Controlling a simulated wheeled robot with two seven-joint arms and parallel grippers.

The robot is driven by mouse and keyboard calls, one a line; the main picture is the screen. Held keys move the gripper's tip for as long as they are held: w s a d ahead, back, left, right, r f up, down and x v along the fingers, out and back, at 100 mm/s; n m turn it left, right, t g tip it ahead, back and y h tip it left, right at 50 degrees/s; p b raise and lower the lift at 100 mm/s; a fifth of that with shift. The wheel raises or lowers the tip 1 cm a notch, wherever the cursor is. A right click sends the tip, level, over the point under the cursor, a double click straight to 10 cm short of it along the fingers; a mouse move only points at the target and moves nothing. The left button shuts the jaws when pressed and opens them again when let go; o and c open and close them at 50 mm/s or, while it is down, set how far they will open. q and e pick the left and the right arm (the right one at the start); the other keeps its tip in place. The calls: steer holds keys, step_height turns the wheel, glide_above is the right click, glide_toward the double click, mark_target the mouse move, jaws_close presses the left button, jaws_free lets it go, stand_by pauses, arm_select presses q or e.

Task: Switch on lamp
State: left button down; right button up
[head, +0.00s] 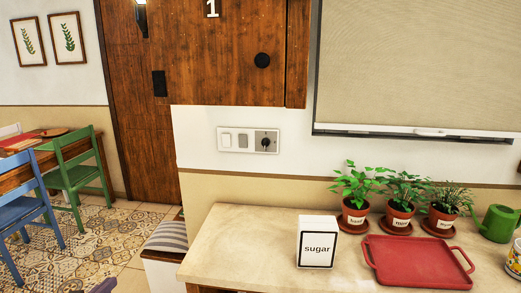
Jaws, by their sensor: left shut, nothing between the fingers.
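A wall switch panel (234,150) is mounted on the white wall below the wooden cabinet. It has a white rocker (226,140), a grey rocker (243,140) and a dark round knob (265,143) on a grey plate. A wall lamp (141,18) shows in part at the top edge beside the wooden door, with a pale bright face. Only a small dark tip of my left gripper (103,286) shows at the bottom left edge, low and far from the panel. It is shut and empty. My right gripper is out of view.
A counter (240,235) below the panel holds a sugar box (317,243), a red tray (415,262), potted herbs (355,215) and a green mug (498,223). The wooden cabinet (220,50) overhangs the panel. Chairs (80,165) stand at left. The wall around the panel is clear.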

arm_select(q)
steer(key=s+d+f+m+g+h, duration=0.25)
steer(key=s+d+f+m, duration=0.3)
steer(key=s+f, duration=0.7)
steer(key=s+d+f+m+g+h, duration=0.1)
steer(key=s+d+f+m+g, duration=0.25)
steer(key=s+d+f, duration=0.85)
steer(key=s+d+r+n+t, duration=0.1)
steer(key=s+d+r+n, duration=0.1)
steer(key=d, duration=0.4)
steer(key=shift+s+r+n, duration=0.25)
steer(key=shift+r+n, duration=0.45)
steer(key=shift+n, duration=0.4)
steer(key=shift+h, duration=0.25)
